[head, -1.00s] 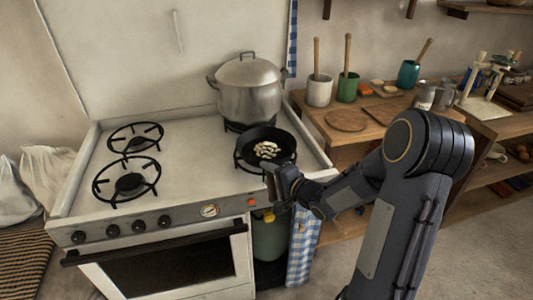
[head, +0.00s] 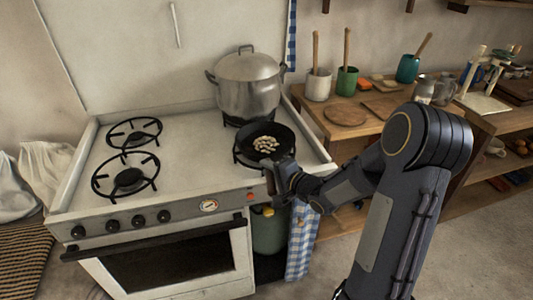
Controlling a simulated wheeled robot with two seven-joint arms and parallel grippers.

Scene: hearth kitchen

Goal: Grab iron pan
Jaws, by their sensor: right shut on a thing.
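The black iron pan (head: 243,143) is at the front right burner of the white stove, with pale food pieces (head: 265,144) in it. I cannot tell whether it rests on the burner or is slightly raised. My right gripper (head: 272,172) is at the pan's near side, where the handle is, and is shut on it. The handle is mostly hidden by the gripper. My left gripper is not in view.
A large lidded steel pot (head: 248,85) stands right behind the pan. Two empty burners (head: 131,181) are on the stove's left. A wooden counter (head: 335,133) on the right holds crocks, boards and cups. A checked cloth (head: 300,240) hangs beside the stove.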

